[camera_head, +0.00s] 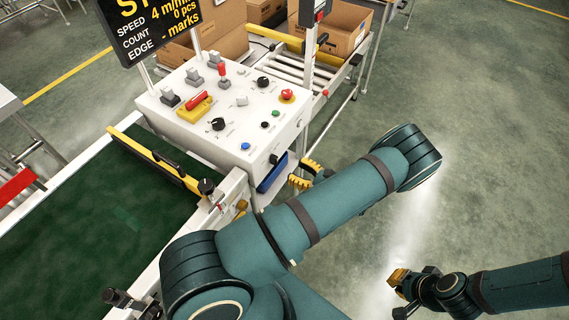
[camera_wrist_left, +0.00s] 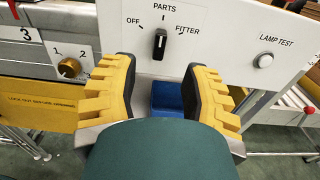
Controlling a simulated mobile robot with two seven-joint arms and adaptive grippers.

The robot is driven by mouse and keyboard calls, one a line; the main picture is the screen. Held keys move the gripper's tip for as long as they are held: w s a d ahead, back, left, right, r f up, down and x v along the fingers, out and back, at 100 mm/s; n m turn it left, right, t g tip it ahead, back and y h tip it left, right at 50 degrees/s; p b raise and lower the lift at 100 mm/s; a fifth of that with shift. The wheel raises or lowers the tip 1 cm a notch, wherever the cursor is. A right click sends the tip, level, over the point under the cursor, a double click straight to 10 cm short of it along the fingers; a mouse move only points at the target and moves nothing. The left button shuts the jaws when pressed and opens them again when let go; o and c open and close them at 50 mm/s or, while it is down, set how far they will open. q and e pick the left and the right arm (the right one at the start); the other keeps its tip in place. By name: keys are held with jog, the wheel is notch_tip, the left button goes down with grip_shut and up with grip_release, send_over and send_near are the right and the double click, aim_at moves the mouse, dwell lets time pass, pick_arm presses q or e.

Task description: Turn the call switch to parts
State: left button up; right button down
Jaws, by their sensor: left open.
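The call switch (camera_wrist_left: 160,44) is a black knob on a white panel face, with OFF, PARTS and FITTER printed around it. Its handle stands roughly upright, beneath the word PARTS; its exact setting is hard to tell. In the head view the switch (camera_head: 277,159) is a small dark knob on the side of the white control box (camera_head: 215,127). My left gripper (camera_head: 306,174) is open beside that side. In the left wrist view its yellow fingers (camera_wrist_left: 165,92) are spread wide, below and either side of the switch, holding nothing. My right gripper (camera_head: 400,285) is low at the right, away from the box.
A blue holder (camera_wrist_left: 167,98) sits below the switch, between my fingers in view. A brass 1-2 knob (camera_wrist_left: 69,68) is to the left, and a lamp test button (camera_wrist_left: 263,60) to the right. A green conveyor belt (camera_head: 95,225) lies left; open floor is right.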

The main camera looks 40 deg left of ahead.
pick_arm(q)
jog(key=shift+w+d, duration=0.15)
jog(key=shift+d, duration=1.05)
jog(key=shift+w+d, duration=0.1)
jog(key=shift+d, duration=1.05)
jog(key=s+d+f+n+g+h, duration=0.2)
jog(key=s+d+f+n+h, duration=0.2)
jog(key=s+h, duration=0.35)
jog(key=s+d+f+n+g+h, duration=0.3)
jog(key=s+d+f+n+h, duration=0.15)
jog(key=s+h, duration=0.3)
jog(key=w+d+r+n+t+h, duration=0.3)
jog(key=d+r+n+t+h, duration=0.3)
jog(key=n, duration=0.4)
jog(key=shift+w+d+r+t+h, duration=0.3)
jog(key=shift+r+t+h, duration=0.3)
jog(key=shift+t, duration=0.5)
